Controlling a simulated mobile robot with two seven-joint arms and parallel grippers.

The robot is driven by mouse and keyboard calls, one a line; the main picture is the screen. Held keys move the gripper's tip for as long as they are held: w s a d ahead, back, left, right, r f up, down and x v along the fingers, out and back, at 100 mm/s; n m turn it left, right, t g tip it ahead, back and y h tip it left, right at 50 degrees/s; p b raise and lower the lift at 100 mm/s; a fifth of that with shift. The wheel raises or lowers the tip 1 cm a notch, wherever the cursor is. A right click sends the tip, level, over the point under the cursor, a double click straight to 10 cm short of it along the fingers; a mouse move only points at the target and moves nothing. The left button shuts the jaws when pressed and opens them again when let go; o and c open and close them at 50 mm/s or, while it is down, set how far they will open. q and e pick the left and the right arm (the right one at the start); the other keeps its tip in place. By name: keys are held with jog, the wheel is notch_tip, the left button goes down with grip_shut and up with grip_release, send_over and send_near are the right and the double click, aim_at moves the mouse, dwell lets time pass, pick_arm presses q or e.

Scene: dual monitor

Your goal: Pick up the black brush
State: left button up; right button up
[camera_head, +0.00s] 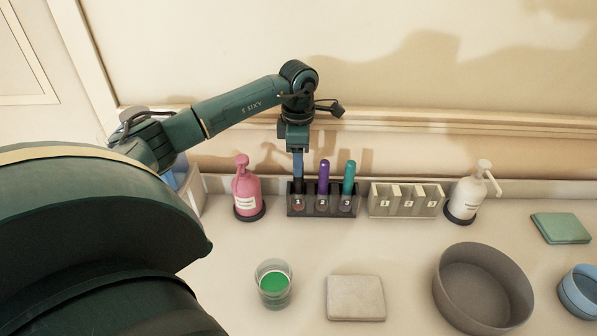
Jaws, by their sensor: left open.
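A dark rack (322,212) with slots numbered 1, 2 and 3 stands near the wall. In slot 1 there is a dark upright handle, which looks like the black brush (298,187); its upper part is hidden by my gripper. A purple brush (323,177) stands in slot 2 and a teal brush (348,178) in slot 3. My left gripper (298,172) points straight down over slot 1, open, at the top of the dark handle. I cannot tell whether the fingers touch it. My right gripper is out of view.
A pink pump bottle (246,189) stands left of the rack. A light rack (406,201) with numbered slots and a white pump bottle (466,195) stand right. In front are a green-filled glass (273,283), a pale block (355,298) and a grey bowl (484,290).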

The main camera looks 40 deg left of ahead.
aim_at(298, 186)
pick_arm(q)
notch_tip(298, 186, down, 4)
jog(key=shift+w+a+r, duration=0.1)
jog(key=shift+w+r, duration=0.05)
jog(key=shift+r, duration=0.1)
